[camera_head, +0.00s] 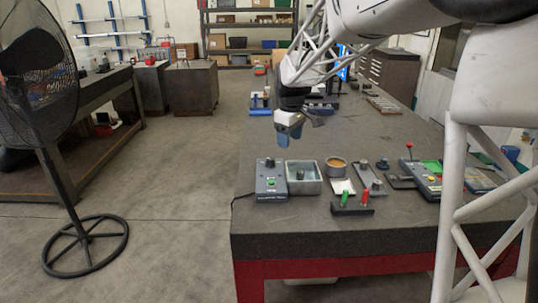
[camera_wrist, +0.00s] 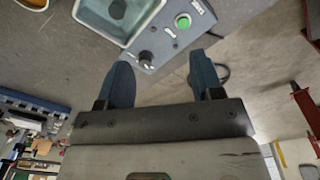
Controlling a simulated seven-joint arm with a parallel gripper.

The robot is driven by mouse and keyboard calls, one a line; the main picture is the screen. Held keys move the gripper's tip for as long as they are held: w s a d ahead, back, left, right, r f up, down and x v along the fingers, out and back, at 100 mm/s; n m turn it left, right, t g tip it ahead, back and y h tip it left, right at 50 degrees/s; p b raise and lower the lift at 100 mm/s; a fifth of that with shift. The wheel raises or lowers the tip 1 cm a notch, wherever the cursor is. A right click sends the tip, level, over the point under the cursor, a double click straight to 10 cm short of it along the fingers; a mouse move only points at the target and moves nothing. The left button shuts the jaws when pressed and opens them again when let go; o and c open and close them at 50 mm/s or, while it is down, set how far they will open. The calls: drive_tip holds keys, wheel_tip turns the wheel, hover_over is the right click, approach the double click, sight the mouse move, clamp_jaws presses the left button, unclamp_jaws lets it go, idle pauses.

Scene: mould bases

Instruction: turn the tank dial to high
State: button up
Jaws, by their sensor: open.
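The tank (camera_head: 318,184) is an open grey rectangular basin with a dark object inside. It also shows in the wrist view (camera_wrist: 88,8). A grey control box (camera_head: 271,194) is at its left, with a green button and a small dark dial (camera_head: 270,163). In the wrist view the black dial (camera_wrist: 146,57) is near the box's end, apart from the green button (camera_wrist: 183,21). Its setting is too small to read. My gripper (camera_head: 287,138) is open and empty, above and behind the box. In the wrist view the dial appears between the blue fingertips (camera_wrist: 161,66), with no visible contact.
A round tan-rimmed dish (camera_head: 335,168) and a block with red and green levers (camera_head: 352,208) are right of the tank. A panel with a red-topped lever (camera_head: 425,182) is farther right. The grey tabletop (camera_head: 262,130) left of my gripper is clear.

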sight(270, 158)
drive_tip(key=w+a+f+n, duration=0.1)
drive_tip(key=w+f, duration=0.1)
drive_tip(key=w, duration=0.2)
drive_tip(key=w+a+f+n, duration=0.1)
drive_tip(key=w+a+f, duration=0.1)
drive_tip(key=w, duration=0.2)
drive_tip(key=w+a+f+n, duration=0.1)
drive_tip(key=w+a+f, duration=0.1)
drive_tip(key=w, duration=0.2)
drive_tip(key=shift+w+a+f+g, duration=0.25)
drive_tip(key=shift+w+g, duration=0.05)
drive_tip(key=shift+f, duration=0.15)
drive_tip(key=shift+f, duration=3.75)
drive_tip(key=c, duration=0.9)
